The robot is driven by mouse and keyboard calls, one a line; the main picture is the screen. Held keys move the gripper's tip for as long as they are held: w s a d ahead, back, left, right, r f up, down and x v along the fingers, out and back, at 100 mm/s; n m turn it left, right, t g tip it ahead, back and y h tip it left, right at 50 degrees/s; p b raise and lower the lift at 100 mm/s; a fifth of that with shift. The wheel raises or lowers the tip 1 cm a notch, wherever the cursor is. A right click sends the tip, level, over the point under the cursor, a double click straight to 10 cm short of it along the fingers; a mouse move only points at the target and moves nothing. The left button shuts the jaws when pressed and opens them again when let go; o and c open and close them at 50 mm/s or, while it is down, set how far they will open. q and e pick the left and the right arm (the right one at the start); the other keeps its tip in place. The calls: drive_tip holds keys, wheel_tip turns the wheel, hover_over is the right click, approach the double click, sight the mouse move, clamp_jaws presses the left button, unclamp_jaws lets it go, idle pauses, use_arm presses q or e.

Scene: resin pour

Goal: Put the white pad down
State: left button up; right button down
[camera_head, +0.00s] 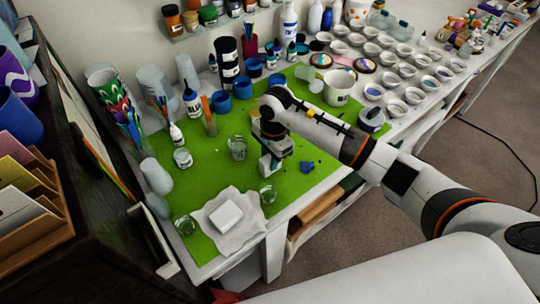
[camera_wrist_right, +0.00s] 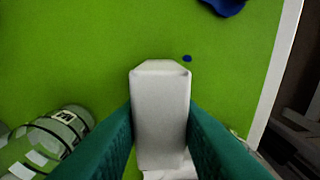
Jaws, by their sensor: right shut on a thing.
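My right gripper (camera_head: 272,154) is above the green mat (camera_head: 205,185), near its right edge. In the right wrist view its two teal fingers (camera_wrist_right: 160,125) are shut on the sides of a white pad (camera_wrist_right: 160,100), a pale block pointing away from the camera. The pad's near end is partly hidden between the fingers. Another white block (camera_head: 226,215) lies on a crumpled white sheet (camera_head: 245,230) at the mat's front. My left gripper is not in view.
A blue blob (camera_head: 306,167) lies on the mat at right. Bottles, cups and paint pots crowd the back. Some bare green mat shows between the glasses.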

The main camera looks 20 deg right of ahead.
drive_tip(key=shift+f, duration=0.1)
drive_tip(key=c, duration=1.2)
unclamp_jaws()
drive_tip(key=shift+c, duration=0.2)
drive_tip(key=shift+o, duration=0.7)
drive_tip(key=shift+r, duration=0.3)
wheel_tip(320, 180, up, 12)
drive_tip(key=d+b, duration=0.1)
drive_tip(key=b, duration=0.3)
drive_tip(key=shift+w+f, duration=0.15)
